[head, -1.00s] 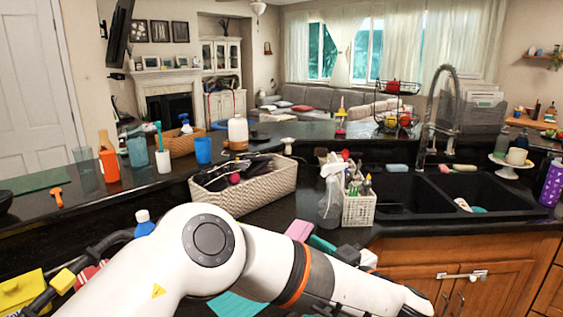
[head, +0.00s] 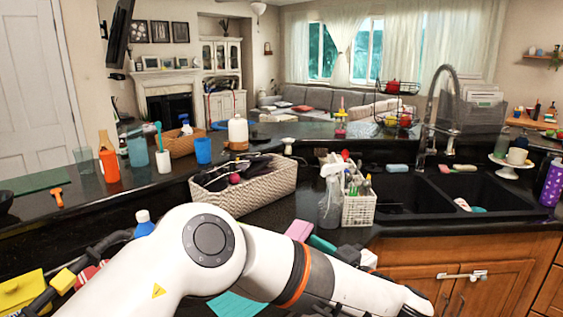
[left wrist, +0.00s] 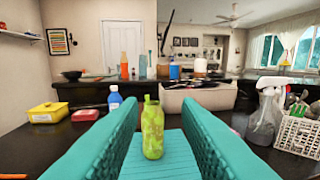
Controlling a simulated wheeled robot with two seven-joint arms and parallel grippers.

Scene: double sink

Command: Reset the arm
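My left arm (head: 270,262) crosses the bottom of the head view from the left, and its far end is at the lower right. One teal finger of my left gripper (head: 321,243) shows behind the arm. In the left wrist view the gripper (left wrist: 160,104) has its two teal fingers spread apart. A yellow-green bottle (left wrist: 153,132) stands upright on a teal mat (left wrist: 170,152), seen through the gap between the fingers; neither finger visibly touches it. In the head view the arm hides this bottle and most of the mat (head: 237,304). My right gripper is in neither view.
A pink block (head: 299,230) lies beside the finger. A woven basket (head: 262,190), a spray bottle (head: 331,200) and a white caddy (head: 358,209) stand beyond the arm, left of the black sink (head: 405,190).

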